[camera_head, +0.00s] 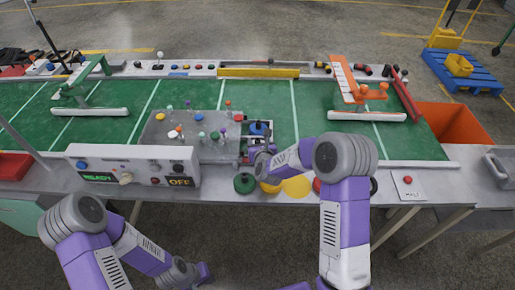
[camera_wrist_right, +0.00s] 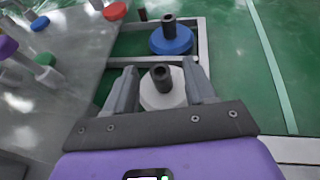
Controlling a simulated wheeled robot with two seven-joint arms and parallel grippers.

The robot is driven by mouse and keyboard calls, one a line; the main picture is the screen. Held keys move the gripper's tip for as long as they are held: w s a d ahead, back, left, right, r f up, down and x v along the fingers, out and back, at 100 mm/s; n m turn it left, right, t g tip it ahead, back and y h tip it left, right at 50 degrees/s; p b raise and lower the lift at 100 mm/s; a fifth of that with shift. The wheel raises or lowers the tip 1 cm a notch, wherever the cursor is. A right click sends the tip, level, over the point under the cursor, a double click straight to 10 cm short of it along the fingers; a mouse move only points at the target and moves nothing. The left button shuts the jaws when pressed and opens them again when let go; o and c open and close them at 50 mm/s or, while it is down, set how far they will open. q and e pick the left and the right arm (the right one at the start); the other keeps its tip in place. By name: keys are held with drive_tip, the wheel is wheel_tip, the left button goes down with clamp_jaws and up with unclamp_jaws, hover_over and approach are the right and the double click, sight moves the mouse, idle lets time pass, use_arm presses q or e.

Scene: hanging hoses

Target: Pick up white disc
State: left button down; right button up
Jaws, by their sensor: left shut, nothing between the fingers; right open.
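The white disc (camera_wrist_right: 165,99), with a dark knob standing up from its middle, sits in a grey frame in the right wrist view. My right gripper (camera_wrist_right: 161,70) is open, with one finger on each side of the disc and knob. I cannot tell whether the fingers touch the disc. In the head view my right gripper (camera_head: 262,150) is over the frame at the table's middle, and the arm hides the white disc there. My left gripper (camera_head: 203,273) is shut and empty, low at the bottom, in front of the table and away from the disc.
A blue disc (camera_wrist_right: 171,40) with a dark knob is just beyond the white one. A grey plate (camera_head: 185,135) with coloured pegs stands to the left. A green disc (camera_head: 245,183) and yellow discs (camera_head: 296,187) are at the table's front edge. A control box (camera_head: 132,166) is at front left.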

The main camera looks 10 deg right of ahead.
drive_tip(key=shift+w+f, duration=0.15)
drive_tip(key=shift+w, duration=0.3)
clamp_jaws()
